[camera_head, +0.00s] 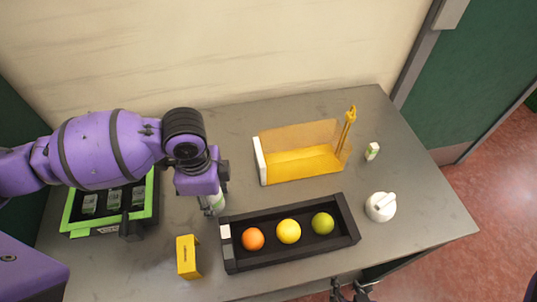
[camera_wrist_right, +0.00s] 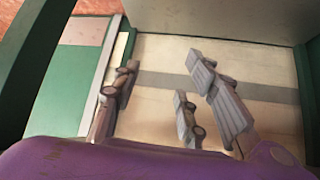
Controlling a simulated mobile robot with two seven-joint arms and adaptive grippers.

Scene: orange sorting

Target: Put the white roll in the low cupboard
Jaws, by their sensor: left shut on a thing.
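A white roll (camera_head: 380,207) with a short piece sticking up stands on the right end of the grey table. My left gripper (camera_head: 213,206) is shut on a small white and green item (camera_head: 217,199), partly hidden by the fingers, left of the black tray. My right gripper (camera_head: 352,291) shows only partly at the bottom edge, below the table's front edge. In the right wrist view its fingers (camera_wrist_right: 165,85) are spread, with nothing between them. I cannot make out the low cupboard for certain.
A black tray (camera_head: 292,263) holds an orange, a yellow and a green ball. A yellow open holder (camera_head: 300,165), a small white bottle (camera_head: 372,151), a yellow block (camera_head: 188,257) and a green-rimmed crate (camera_head: 68,216) stand on the table (camera_head: 415,180).

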